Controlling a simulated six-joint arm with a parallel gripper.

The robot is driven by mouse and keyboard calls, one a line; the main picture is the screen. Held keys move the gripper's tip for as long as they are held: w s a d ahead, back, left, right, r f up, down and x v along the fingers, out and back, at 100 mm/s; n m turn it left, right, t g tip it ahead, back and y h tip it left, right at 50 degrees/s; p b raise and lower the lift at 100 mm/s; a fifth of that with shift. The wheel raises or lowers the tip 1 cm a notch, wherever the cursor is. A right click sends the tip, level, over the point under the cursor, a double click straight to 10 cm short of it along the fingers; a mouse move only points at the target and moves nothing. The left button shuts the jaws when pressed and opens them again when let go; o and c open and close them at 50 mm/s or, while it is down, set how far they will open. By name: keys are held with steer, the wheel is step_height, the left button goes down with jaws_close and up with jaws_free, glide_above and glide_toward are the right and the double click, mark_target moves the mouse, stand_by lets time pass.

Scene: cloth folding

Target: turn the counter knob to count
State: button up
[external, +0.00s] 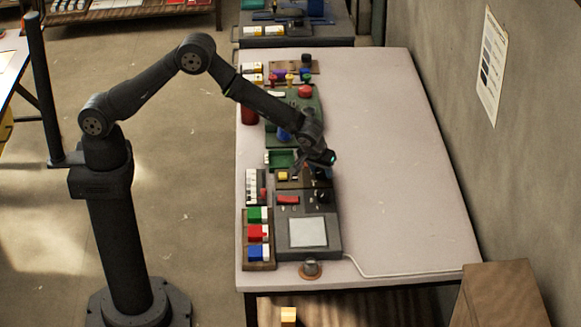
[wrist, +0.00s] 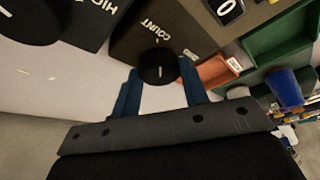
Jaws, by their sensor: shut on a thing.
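The counter is a dark box (wrist: 128,42) marked COUNT in the wrist view. Its round black knob (wrist: 158,72) with a pale line sits on the face beside the lettering. My gripper (wrist: 159,67) has its two blue fingers on either side of the knob and is shut on it. In the external view my gripper (external: 320,171) is low over the right part of the counter box (external: 289,184), and the arm hides the knob there.
A dark grey device with a pale square panel (external: 307,232) stands close in front. Red, green and blue blocks in a wooden tray (external: 258,266) lie at left front. A green open drawer (external: 282,159) is behind. The table's right side (external: 400,190) is clear.

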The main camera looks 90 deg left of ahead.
steer(key=o, duration=1)
steer(key=v, duration=1.7)
steer(key=shift+r, duration=0.25)
steer(key=x, duration=1.7)
steer(key=shift+f, duration=0.25)
steer(key=shift+r, duration=0.1)
